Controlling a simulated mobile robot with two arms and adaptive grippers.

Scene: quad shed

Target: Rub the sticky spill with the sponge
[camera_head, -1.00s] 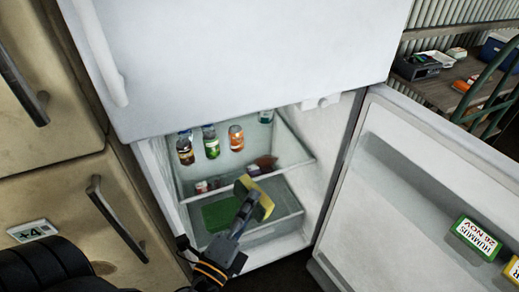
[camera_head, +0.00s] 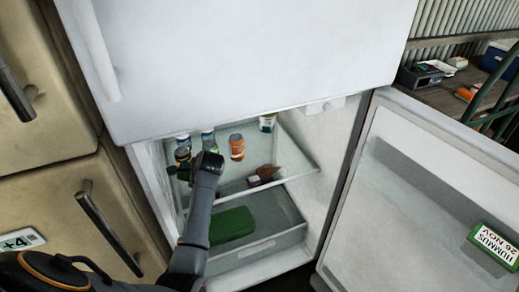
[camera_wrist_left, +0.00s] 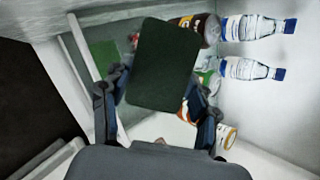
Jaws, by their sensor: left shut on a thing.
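My left gripper (camera_head: 205,162) reaches into the open fridge, over the front left of the glass shelf (camera_head: 245,187). In the left wrist view the gripper (camera_wrist_left: 160,112) is shut on the sponge (camera_wrist_left: 163,65), whose dark green face points to the camera. I cannot make out the sticky spill in any view; the sponge and gripper cover part of the shelf. My right gripper is not in view.
An orange jar (camera_head: 237,147) and several bottles stand on the shelf, close around the gripper. A brown wedge-shaped thing (camera_head: 267,171) lies to the right. Below, a clear drawer (camera_head: 262,246) holds something green (camera_head: 232,224). The open door (camera_head: 400,200) stands at the right.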

